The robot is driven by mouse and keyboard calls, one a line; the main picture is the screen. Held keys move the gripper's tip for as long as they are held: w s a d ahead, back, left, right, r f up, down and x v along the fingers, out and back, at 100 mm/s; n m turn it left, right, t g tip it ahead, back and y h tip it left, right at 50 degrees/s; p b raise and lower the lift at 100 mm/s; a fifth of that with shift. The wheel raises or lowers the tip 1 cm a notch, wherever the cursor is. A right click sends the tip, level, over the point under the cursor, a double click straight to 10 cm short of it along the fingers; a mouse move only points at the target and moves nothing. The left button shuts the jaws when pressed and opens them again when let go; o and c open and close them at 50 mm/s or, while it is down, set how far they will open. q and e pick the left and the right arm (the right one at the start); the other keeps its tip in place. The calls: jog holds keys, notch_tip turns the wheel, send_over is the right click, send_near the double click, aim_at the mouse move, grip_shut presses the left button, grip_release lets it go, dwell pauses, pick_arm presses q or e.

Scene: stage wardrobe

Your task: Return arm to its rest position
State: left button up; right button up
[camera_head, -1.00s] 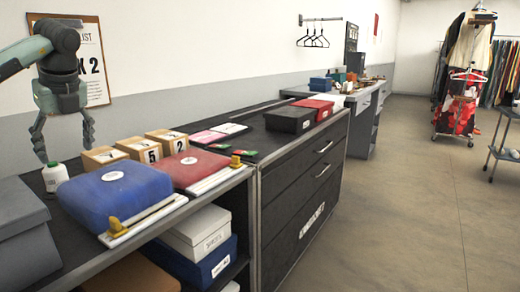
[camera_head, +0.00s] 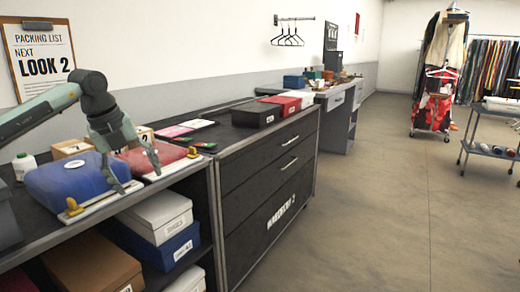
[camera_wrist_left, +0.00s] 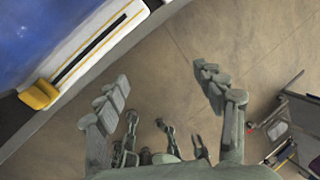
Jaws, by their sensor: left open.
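My left gripper (camera_head: 136,168) is open and empty. In the head view it hangs in front of the blue box (camera_head: 72,178) and the red box (camera_head: 160,157), at the front edge of the shelf top, and covers part of both. In the left wrist view my open fingers (camera_wrist_left: 165,95) have only floor between them. The blue box's corner (camera_wrist_left: 50,25) and its yellow latch (camera_wrist_left: 40,95) show at the upper left there, apart from the fingers. My right gripper is not in view.
A black drawer cabinet (camera_head: 265,185) stands to the right of the shelf. White and blue boxes (camera_head: 158,215) sit on the shelf below. A trolley (camera_head: 490,150) and clothes rack stand far right. The floor (camera_head: 400,220) between is clear.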

pick_arm(q)
jog(key=w+d+f+n+t+h, duration=0.1)
jog(key=d+f+t+h, duration=0.15)
jog(key=d+h, duration=0.85)
jog(key=w+d+f+n+t+h, duration=0.1)
jog(key=d+f+t+h, duration=0.2)
jog(key=d, duration=1.5)
jog(key=a+f+n+t+y, duration=0.8)
jog(key=a+f+n+y, duration=0.4)
jog(key=f+n, duration=0.35)
jog(key=s+a+f+n+g+y, duration=0.1)
jog(key=s+a+f+n, duration=0.15)
jog(key=f, duration=0.25)
jog(key=s+a+f+n+g+y, duration=0.2)
jog(key=a+f, duration=0.2)
jog(key=f, duration=0.2)
jog(key=s+a+f+n+g, duration=0.2)
jog(key=s+f+g, duration=0.3)
jog(key=s+f, duration=0.6)
jog(key=s+a+f+n+g+y, duration=0.1)
jog(key=s+a+f+n+g, duration=0.1)
jog(key=s+f+g, duration=0.4)
jog(key=s+f, duration=0.5)
jog(key=s, duration=0.9)
jog(key=shift+a+f, duration=0.2)
